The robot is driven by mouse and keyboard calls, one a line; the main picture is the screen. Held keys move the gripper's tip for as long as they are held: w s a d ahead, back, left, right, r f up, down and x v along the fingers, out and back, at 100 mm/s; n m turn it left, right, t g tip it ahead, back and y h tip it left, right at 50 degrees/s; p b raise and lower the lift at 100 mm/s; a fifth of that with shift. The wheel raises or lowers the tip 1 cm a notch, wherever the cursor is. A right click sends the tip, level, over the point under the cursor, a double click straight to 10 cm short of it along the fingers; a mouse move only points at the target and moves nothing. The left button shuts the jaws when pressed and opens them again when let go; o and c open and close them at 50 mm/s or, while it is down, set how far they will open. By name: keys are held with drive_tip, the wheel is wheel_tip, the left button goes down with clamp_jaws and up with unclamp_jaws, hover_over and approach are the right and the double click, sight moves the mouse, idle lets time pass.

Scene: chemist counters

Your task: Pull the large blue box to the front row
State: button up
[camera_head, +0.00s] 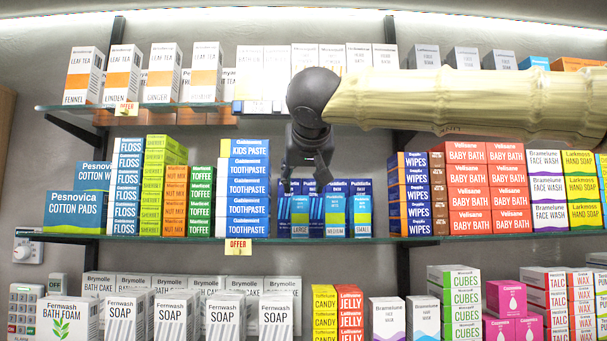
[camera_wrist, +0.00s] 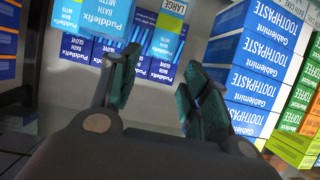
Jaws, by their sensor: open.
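The large blue box (camera_head: 300,208), light blue with a green band, stands on the middle shelf above a LARGE label (camera_head: 298,229). It shows upside down in the wrist view (camera_wrist: 160,44), with dark blue Puddefix bath glove boxes (camera_wrist: 152,68) around it. The medium (camera_head: 335,210) and small (camera_head: 362,205) light blue boxes stand to its right. In the wrist view the medium one (camera_wrist: 103,18) looks nearer than the large one. My gripper (camera_head: 305,186) is open and empty in front of this group; its fingers (camera_wrist: 160,72) are apart, with no visible contact on the large box.
Toothpaste boxes (camera_head: 249,190) stand close on the left, and wipes boxes (camera_head: 409,195) on the right. The upper glass shelf (camera_head: 215,104) is above the group. An offer tag (camera_head: 238,247) hangs at the middle shelf's front edge. Soap and candy boxes fill the shelf below.

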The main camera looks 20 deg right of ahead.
sight(300, 198)
drive_tip(key=p+x, duration=0.2)
drive_tip(key=x, duration=0.8)
drive_tip(key=shift+r+p, duration=0.1)
drive_tip(key=shift+p, duration=0.25)
drive_tip(key=shift+c, duration=0.2)
drive_tip(key=shift+a, duration=0.1)
drive_tip(key=c, duration=0.8)
drive_tip(key=shift+o, duration=0.2)
